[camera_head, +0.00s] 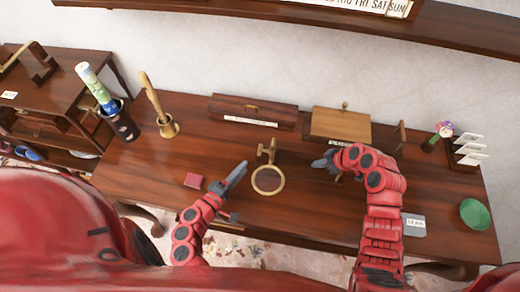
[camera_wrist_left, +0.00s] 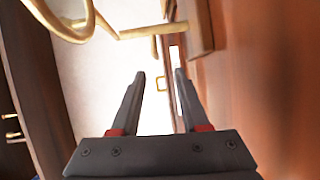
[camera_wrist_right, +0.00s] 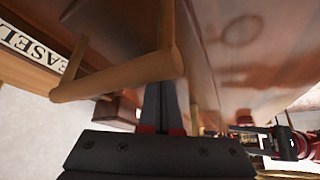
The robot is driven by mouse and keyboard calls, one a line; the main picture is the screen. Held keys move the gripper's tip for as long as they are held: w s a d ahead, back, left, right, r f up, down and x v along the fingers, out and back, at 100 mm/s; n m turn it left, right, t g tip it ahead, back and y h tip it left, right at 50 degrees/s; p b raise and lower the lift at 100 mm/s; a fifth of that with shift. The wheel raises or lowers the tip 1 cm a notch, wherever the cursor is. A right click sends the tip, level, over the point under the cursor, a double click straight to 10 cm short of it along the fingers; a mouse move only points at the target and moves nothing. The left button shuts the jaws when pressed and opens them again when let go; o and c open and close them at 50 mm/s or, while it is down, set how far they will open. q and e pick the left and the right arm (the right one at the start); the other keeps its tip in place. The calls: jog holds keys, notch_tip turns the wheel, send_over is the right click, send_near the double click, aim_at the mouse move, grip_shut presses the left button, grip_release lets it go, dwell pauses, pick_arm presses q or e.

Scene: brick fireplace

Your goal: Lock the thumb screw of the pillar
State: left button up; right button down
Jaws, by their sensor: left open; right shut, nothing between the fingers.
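A brass stand with a ring (camera_head: 268,180) and a short upright post (camera_head: 267,150) stands mid-table; I take this post for the pillar. A thumb screw cannot be made out. The left wrist view shows a brass ring (camera_wrist_left: 66,14) and a rod (camera_wrist_left: 152,32) at the top, beyond the fingertips. My left gripper (camera_head: 238,172) is open and empty, left of the stand and apart from it; its fingers also show in the left wrist view (camera_wrist_left: 158,84). My right gripper (camera_head: 322,162) is shut and empty, right of the stand; it shows close to a wooden bar frame (camera_wrist_right: 120,75) in the right wrist view.
A wooden easel (camera_head: 340,124) and a dark box (camera_head: 252,112) stand at the back. A brass holder (camera_head: 168,126) and a dark cup (camera_head: 124,124) are left. A green dish (camera_head: 474,214) is at far right.

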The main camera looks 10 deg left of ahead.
aim_at(260, 150)
pick_arm(q)
jog(key=shift+s+d+r+n+y, duration=0.25)
jog(key=shift+s+n+y, duration=0.1)
jog(key=shift+s+n, duration=0.15)
jog(key=shift+s+d+r+n+y, duration=0.1)
jog(key=shift+s+r+n+y, duration=0.15)
jog(key=shift+s+n+y, duration=0.15)
jog(key=x, duration=1.1)
jog(key=shift+w+d+r, duration=0.1)
jog(key=shift+w+r, duration=0.1)
jog(key=shift+w, duration=0.2)
grip_shut()
